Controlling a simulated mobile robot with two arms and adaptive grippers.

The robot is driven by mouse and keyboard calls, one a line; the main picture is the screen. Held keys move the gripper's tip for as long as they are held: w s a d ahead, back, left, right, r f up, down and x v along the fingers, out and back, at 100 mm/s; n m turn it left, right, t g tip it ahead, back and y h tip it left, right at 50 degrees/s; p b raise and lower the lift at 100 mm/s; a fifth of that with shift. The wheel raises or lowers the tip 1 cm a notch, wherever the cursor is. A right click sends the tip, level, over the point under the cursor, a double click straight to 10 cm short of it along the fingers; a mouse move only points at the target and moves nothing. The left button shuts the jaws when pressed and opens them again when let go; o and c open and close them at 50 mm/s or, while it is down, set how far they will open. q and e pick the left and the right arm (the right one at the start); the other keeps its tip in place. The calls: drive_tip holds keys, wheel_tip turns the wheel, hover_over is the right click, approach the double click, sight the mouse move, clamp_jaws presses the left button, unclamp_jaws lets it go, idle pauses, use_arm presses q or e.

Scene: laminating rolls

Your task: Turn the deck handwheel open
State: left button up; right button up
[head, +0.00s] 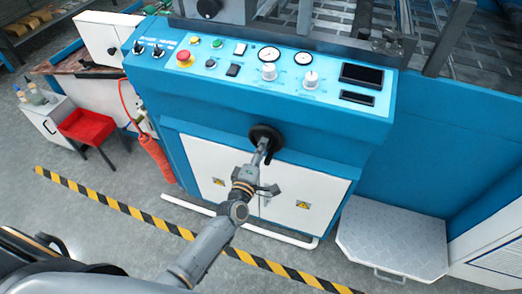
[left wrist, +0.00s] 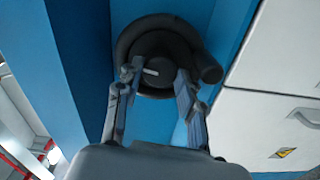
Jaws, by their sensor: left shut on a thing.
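The deck handwheel is a black round wheel (head: 265,136) on the blue front of the machine, below the control panel. In the left wrist view the handwheel (left wrist: 150,36) fills the top middle, with a pale mark on its hub and a knob at its right side. My left gripper (head: 264,152) reaches up to the handwheel from below. In the left wrist view its two fingers (left wrist: 155,85) are apart on either side of the hub and shut on the wheel. The contact points are partly hidden. My right gripper is not in view.
The blue control panel (head: 235,72) with buttons and dials lies just above the wheel. White cabinet doors (head: 300,195) are below it. Yellow-black tape (head: 120,207) crosses the open floor.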

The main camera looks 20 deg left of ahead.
use_arm(q)
drive_tip(key=shift+f, duration=0.1)
drive_tip(key=o, duration=1.2)
drive_tip(key=shift+c, duration=0.2)
drive_tip(key=shift+s, duration=0.1)
drive_tip(key=s, duration=1.2)
drive_tip(key=shift+a, duration=0.2)
